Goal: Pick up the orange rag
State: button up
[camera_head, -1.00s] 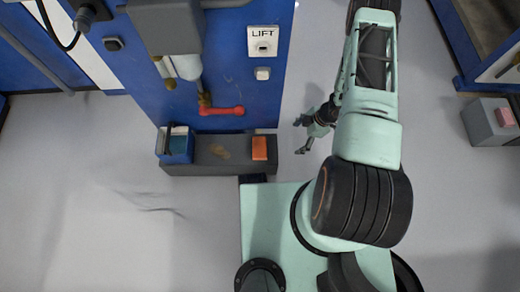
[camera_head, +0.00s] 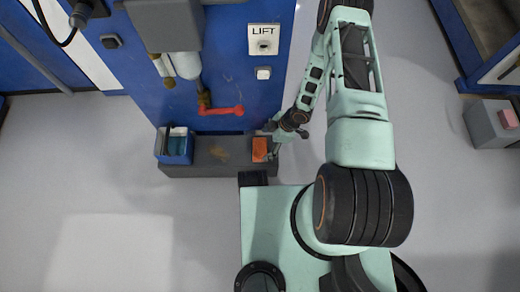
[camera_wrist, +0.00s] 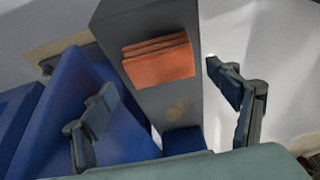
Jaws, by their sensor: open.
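The orange rag (camera_head: 260,149) lies folded on the right end of a grey ledge (camera_head: 215,168) at the foot of the blue machine. In the wrist view the rag (camera_wrist: 158,60) shows its stacked folds near the end of the ledge, ahead of my gripper. My gripper (camera_head: 272,142) is at the right end of the ledge, close beside the rag. In the wrist view my gripper (camera_wrist: 170,110) has its two fingers wide apart, with the ledge between them and nothing held. Whether a finger touches the rag cannot be told.
A blue bin (camera_head: 175,146) stands on the left end of the ledge. A red handle (camera_head: 222,110) juts from the blue machine (camera_head: 235,70) above the ledge. A grey box with a pink item (camera_head: 508,118) stands at far right. The floor on the left is clear.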

aim_at(261, 149)
jog(key=b+x, duration=0.1)
jog(key=x, duration=0.4)
jog(key=shift+f+b, duration=0.1)
jog(key=shift+b, duration=0.3)
jog(key=shift+c, duration=0.4)
jog(key=c, duration=0.7)
jog(key=shift+c, duration=0.3)
jog(key=shift+r, duration=0.2)
